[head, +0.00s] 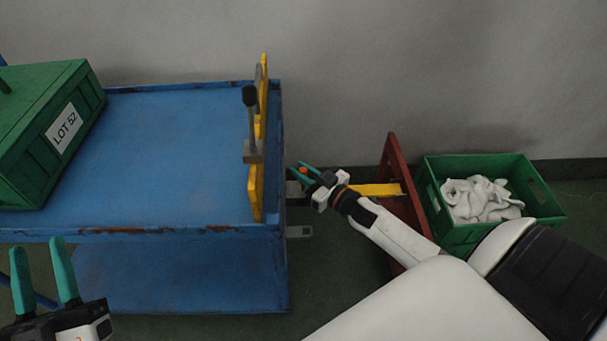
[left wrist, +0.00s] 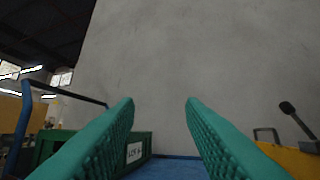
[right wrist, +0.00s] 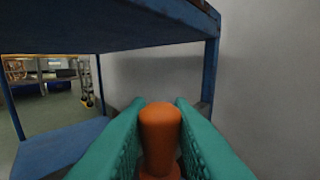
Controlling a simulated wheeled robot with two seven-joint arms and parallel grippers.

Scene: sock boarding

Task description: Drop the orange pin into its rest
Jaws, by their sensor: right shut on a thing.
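The orange pin (right wrist: 160,135) is between the teal fingers of my right gripper (right wrist: 160,150) in the right wrist view, and the gripper is shut on it. In the head view my right gripper (head: 303,174) is just right of the blue cart's right side, with a bit of orange showing between its fingers. The pin's rest cannot be made out for sure; grey brackets stick out from the cart's right side, partly behind the gripper. My left gripper (head: 45,275) is open and empty at the lower left, in front of the cart; its spread fingers show in the left wrist view (left wrist: 160,130).
The blue cart (head: 180,140) carries a green box labelled LOT 52 (head: 45,130) and a yellow plate with a black-knobbed lever (head: 257,185) at its right edge. A red board (head: 392,160) and a green crate (head: 455,235) of white socks (head: 482,200) stand to the right.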

